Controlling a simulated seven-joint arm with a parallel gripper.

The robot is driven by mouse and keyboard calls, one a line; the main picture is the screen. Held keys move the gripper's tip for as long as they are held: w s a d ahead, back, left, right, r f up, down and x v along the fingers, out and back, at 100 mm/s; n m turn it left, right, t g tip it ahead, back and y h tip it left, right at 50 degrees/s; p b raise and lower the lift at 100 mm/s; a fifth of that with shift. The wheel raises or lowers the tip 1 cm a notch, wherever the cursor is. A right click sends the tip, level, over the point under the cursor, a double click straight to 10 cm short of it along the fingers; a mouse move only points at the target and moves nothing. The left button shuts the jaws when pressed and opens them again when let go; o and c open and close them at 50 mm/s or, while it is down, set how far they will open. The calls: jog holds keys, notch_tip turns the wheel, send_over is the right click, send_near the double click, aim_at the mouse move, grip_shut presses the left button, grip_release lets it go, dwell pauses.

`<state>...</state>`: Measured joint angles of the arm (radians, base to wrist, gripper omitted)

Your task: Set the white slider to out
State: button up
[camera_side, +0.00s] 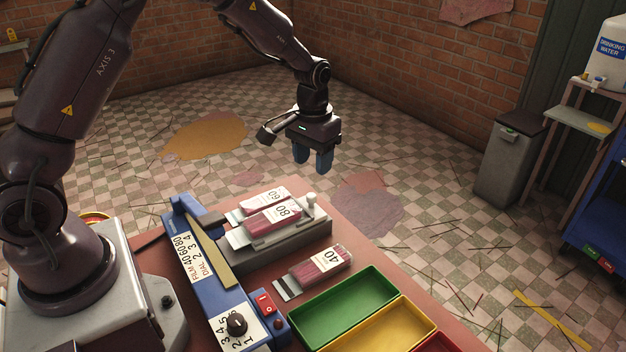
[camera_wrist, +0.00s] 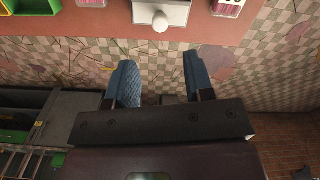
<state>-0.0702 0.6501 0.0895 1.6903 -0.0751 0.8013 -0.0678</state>
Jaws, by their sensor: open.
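A round white knob (camera_side: 310,199), which looks to be the white slider, stands at the right end of a grey block (camera_side: 290,246) on the table. The knob also shows in the wrist view (camera_wrist: 160,22), at the top middle, on the pale end of the block. I cannot tell which position it is set to. My gripper (camera_side: 312,162) is in the air above and beyond the block, pointing down, with its blue fingers apart and empty. In the wrist view the fingers (camera_wrist: 158,62) are spread, with only floor between them. Nothing touches the knob.
Packs marked 60 (camera_side: 262,202) and 80 (camera_side: 270,221) lie on the block; a pack marked 40 (camera_side: 321,263) lies in front. A blue machine (camera_side: 193,238) with a black dial (camera_side: 236,323) and red switch (camera_side: 265,303) is at left. Green (camera_side: 345,304) and yellow (camera_side: 388,335) trays stand at front.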

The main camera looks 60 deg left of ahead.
jog(key=shift+r, duration=2.4)
jog(key=s+d+r+m+t, duration=0.1)
jog(key=s+d+r+t, duration=0.1)
jog(key=s+r, duration=0.3)
jog(key=s+d+r+m+t, duration=0.1)
jog(key=s+r, duration=0.4)
jog(key=s, duration=0.6)
jog(key=s+d+r+m+t, duration=0.1)
jog(key=s+d+r+t, duration=0.1)
jog(key=s+r, duration=0.3)
jog(key=s+d, duration=0.1)
jog(key=s, duration=0.1)
jog(key=shift+s+t, duration=0.3)
jog(key=shift+s, duration=0.1)
